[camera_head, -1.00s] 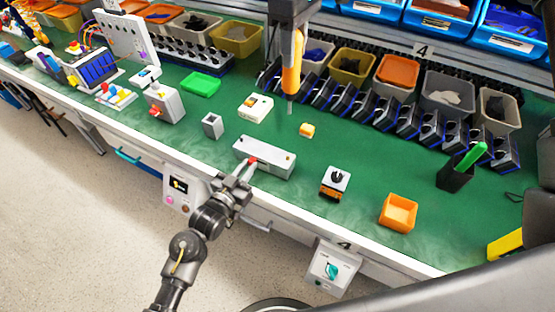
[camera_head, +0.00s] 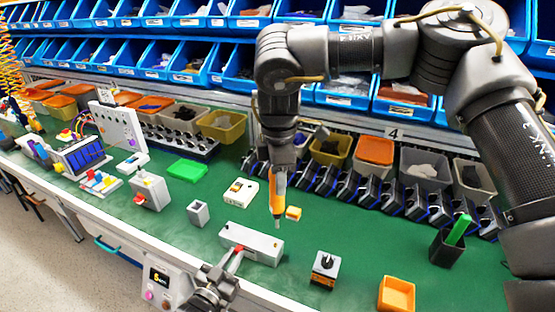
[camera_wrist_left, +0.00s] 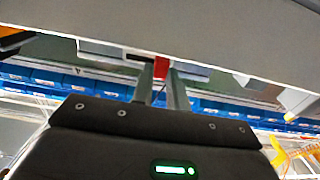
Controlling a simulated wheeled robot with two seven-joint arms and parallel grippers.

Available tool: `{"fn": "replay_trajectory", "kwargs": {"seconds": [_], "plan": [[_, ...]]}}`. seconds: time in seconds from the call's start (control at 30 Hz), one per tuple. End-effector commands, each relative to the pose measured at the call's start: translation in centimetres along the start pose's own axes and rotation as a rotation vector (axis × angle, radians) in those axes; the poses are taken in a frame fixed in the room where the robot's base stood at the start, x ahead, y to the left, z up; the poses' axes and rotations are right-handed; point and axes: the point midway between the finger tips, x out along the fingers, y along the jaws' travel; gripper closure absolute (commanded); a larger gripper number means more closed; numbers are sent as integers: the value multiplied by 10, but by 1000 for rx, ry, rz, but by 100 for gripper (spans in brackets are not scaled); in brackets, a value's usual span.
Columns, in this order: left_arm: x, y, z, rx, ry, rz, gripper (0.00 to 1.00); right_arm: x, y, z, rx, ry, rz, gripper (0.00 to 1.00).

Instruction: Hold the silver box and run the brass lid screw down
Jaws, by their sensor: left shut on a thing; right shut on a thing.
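The silver box (camera_head: 262,248) is a long, pale block lying on the green bench in the head view. My left gripper (camera_head: 232,262) reaches it from the front and is shut at a red part on the box's near side. The red part (camera_wrist_left: 168,72) also shows at the fingertips in the left wrist view. My right gripper (camera_head: 281,148) is shut on an orange electric screwdriver (camera_head: 278,190), held nearly upright. The screwdriver's tip points down at the right end of the box; contact is unclear. The brass lid screw cannot be made out.
A grey open block (camera_head: 198,213), a white box (camera_head: 240,192) and a small orange block (camera_head: 293,213) stand near. A rotary switch (camera_head: 325,268) and an orange bin (camera_head: 397,294) are to the right. Bins line the back.

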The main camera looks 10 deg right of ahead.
Motion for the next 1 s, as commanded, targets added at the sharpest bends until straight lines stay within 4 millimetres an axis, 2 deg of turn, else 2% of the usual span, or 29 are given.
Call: {"fn": "replay_trajectory", "kwargs": {"seconds": [0.1,0.2,0.4,0.6,0.83,1.0], "plan": [[0,0,0,0,-2,0,100,12,1,-2,-289,2,1,100],[0,0,0,0,-2,0,100,16,3,-3,-505,1,1,100],[0,0,1,0,-2,0,100,18,8,-5,-803,0,1,100],[0,0,1,0,-2,0,100,18,10,-5,-928,0,1,100],[0,0,1,0,-2,0,100,19,9,-5,-943,1,0,100],[0,0,1,0,-2,0,100,28,9,-5,-943,1,0,100]]}}
